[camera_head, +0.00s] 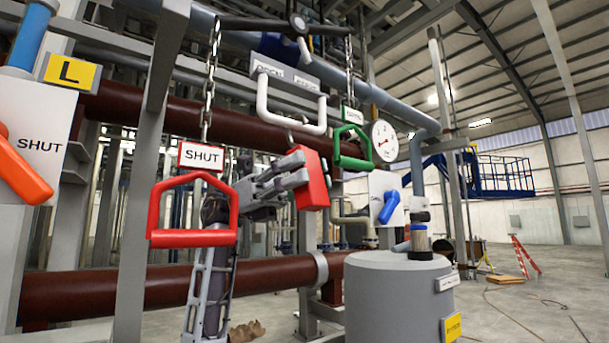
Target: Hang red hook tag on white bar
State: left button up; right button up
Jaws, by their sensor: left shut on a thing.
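The red hook tag (313,182) is a red block in the middle of the camera_head view. My left gripper (296,172) is shut on its left side and holds it up in the air. A small grey hook (290,137) shows above the tag, close under the white bar; I cannot tell whether it touches the bar. The white bar (290,126) is a U-shaped handle hanging from a grey bracket with labels. The tag is below the bar's right half. My right gripper is not in view.
A red triangular handle (192,238) with a SHUT sign (201,156) hangs on a chain in front of my left arm. A green handle (352,162) hangs right of the tag, near a round gauge (384,141). A grey drum (400,295) stands below right.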

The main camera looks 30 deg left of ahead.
pick_arm(q)
jog(key=o, duration=1.1)
jog(key=shift+v, duration=6)
jog(key=shift+w, duration=0.1)
